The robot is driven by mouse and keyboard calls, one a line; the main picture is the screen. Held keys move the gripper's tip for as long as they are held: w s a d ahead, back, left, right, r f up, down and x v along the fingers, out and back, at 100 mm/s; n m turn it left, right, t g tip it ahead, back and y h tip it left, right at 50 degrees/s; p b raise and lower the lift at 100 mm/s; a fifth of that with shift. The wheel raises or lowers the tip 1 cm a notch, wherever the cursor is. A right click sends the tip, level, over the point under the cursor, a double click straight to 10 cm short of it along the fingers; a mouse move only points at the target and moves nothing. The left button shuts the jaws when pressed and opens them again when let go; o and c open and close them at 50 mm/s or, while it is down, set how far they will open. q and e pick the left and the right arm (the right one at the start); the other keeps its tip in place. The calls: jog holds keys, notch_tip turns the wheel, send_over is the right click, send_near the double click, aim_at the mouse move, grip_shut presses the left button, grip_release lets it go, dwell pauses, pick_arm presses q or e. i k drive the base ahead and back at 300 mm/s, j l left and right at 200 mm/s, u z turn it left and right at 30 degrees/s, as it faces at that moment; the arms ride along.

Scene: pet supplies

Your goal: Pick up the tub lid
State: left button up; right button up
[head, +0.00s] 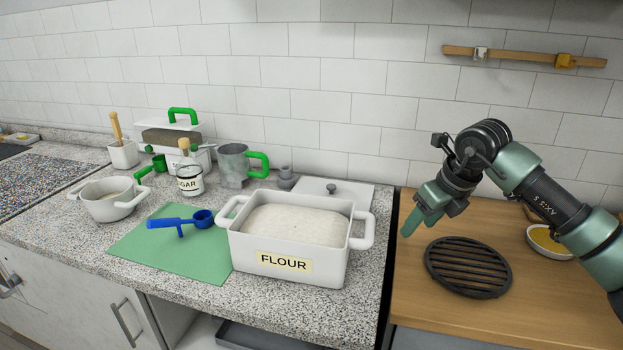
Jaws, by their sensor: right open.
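A flat white lid (352,191) with a small grey knob lies on the speckled counter, behind the white tub labelled FLOUR (288,281). The tub stands uncovered, full of white flour, and hides the front part of the lid. My right gripper (413,226) is open and empty. My left gripper is out of view.
A black round grate (468,267) and a bowl (550,243) of yellow contents are on the wooden counter. A green mat (170,255) with a blue scoop (180,222), a sugar jar (188,180) and a grey mug (234,168) stand left.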

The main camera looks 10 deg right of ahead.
aim_at(362, 193)
jog(key=i+j, duration=0.25)
jog(key=i, duration=0.2)
jog(key=i+j, duration=0.25)
jog(key=i, duration=0.25)
